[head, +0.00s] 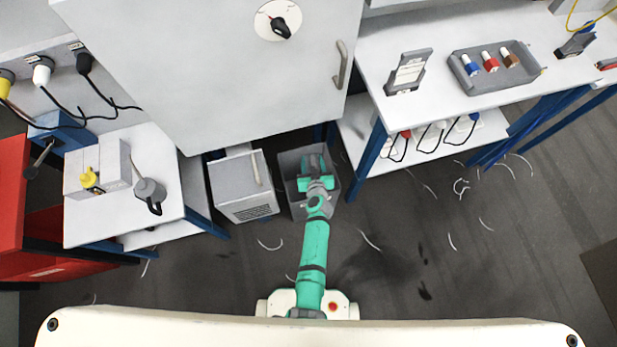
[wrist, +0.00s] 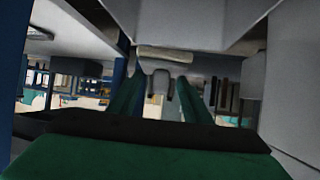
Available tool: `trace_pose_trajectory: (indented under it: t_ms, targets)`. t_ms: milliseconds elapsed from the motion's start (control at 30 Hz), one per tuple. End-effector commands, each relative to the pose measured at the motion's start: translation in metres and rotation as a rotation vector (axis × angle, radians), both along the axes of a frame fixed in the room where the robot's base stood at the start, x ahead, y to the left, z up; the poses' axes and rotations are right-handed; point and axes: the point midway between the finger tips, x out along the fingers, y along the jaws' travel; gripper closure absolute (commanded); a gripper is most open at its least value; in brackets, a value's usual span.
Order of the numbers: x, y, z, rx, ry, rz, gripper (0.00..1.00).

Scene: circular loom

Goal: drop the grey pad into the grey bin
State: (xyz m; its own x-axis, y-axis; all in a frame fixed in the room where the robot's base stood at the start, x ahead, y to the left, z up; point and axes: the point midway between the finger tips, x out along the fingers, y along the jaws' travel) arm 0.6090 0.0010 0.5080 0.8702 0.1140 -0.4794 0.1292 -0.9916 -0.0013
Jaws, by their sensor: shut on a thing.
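The grey bin (head: 331,194) is an open-topped dark grey box on the floor, right of the small cabinet. My gripper (head: 314,163) is over the bin's opening in the head view and hides part of its inside. In the wrist view my gripper (wrist: 162,77) shows two green fingers reaching forward, held apart. A small grey piece between them, which looks like the grey pad (wrist: 160,86), is in their grasp. The pad cannot be made out in the head view.
A small grey cabinet (head: 240,187) stands left of the bin. A large grey cabinet (head: 215,75) rises behind. A white bench (head: 450,75) with blue legs stands right, and a white table (head: 120,215) left. Open floor with pale scraps lies in front.

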Motion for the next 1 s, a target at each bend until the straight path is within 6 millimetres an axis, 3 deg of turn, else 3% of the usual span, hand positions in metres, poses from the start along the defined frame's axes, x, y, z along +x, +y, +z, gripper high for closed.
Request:
trace_pose_trajectory:
  t_ms: [300,767,800,867,1000]
  targets:
    - [0.000,0.000,-0.020,0.001,-0.001,0.000,0.82]
    - [0.000,0.001,-0.025,-0.001,0.000,0.000,0.82]
    - [0.000,0.001,-0.025,-0.001,0.000,0.000,0.48]
    - [0.000,0.002,-0.025,-0.001,0.000,0.002,0.34]
    - [0.000,0.003,-0.025,-0.001,0.000,0.004,0.33]
